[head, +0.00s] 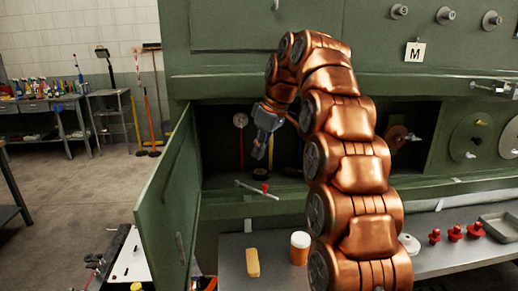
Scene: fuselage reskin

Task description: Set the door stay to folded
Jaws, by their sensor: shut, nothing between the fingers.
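The green door (167,205) stands open at the left of a dark bay in the green fuselage panel. A thin metal rod with a red knob (265,188) sticks out at the bay's lower edge; it looks like the door stay, though I cannot tell its exact setting. My copper arm reaches up from the lower right and bends over toward the bay. My gripper (258,153) is shut and empty, pointing down in front of the bay opening, above the rod and apart from it.
A grey bench below the bay holds a yellow block (252,262), an orange jar with a white lid (299,247), several red knobs (454,233) and a grey tray (499,226). Open floor (70,190) lies at the left.

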